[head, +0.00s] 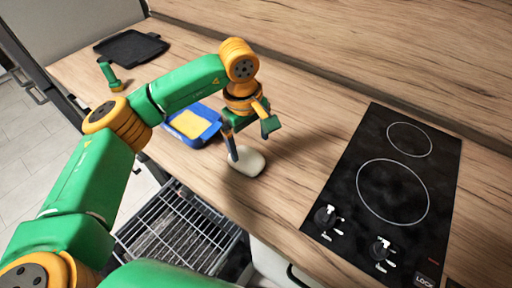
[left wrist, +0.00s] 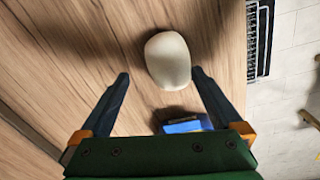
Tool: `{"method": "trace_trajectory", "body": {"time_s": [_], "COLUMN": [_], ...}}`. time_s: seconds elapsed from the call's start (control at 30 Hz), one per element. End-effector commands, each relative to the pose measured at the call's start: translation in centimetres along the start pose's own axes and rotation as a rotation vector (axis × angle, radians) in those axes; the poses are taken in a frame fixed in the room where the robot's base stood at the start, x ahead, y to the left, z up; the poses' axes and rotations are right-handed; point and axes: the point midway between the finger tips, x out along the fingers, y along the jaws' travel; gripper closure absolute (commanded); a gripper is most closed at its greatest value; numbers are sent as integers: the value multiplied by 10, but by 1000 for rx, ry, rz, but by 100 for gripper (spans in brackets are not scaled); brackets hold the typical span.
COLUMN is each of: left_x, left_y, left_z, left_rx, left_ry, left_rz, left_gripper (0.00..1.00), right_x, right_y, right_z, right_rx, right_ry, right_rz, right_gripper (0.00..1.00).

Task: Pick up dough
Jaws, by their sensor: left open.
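The dough (head: 246,161) is a pale, rounded lump lying on the wooden worktop, near its front edge. It also shows in the left wrist view (left wrist: 168,61), just beyond my fingertips and between their lines. My left gripper (head: 233,148) is above the dough and points down, with one finger hiding part of it in the head view. In the left wrist view my left gripper (left wrist: 160,76) is open, its two fingers apart with nothing between them. Whether a finger touches the dough I cannot tell.
A blue tray with a yellow inside (head: 193,124) stands left of the dough. A dark tray (head: 131,47) lies at the far left. A black cooktop (head: 385,195) is to the right, with clear worktop between. A wire rack (head: 178,231) sits below the front edge.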

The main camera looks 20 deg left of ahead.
Motion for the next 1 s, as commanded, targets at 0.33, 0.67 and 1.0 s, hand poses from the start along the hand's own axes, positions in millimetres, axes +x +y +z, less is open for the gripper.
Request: {"method": "trace_trajectory", "body": {"time_s": [0.33,0.67,1.0], "left_x": [54,56,56], "left_y": [-3,-2,-2], "left_z": [-1,-2,-2], "left_rx": [1,1,0], "left_ry": [-1,0,0], "left_rz": [-1,1,1], "left_gripper": [0,35,86], "right_x": [-30,-28,-28], "right_y": [0,0,-1], "right_z": [1,1,0], "right_rx": [0,-1,-1], "right_ry": [-8,-7,-6], "right_rz": [-1,-2,-2], "right_gripper": [50,50,50]}}
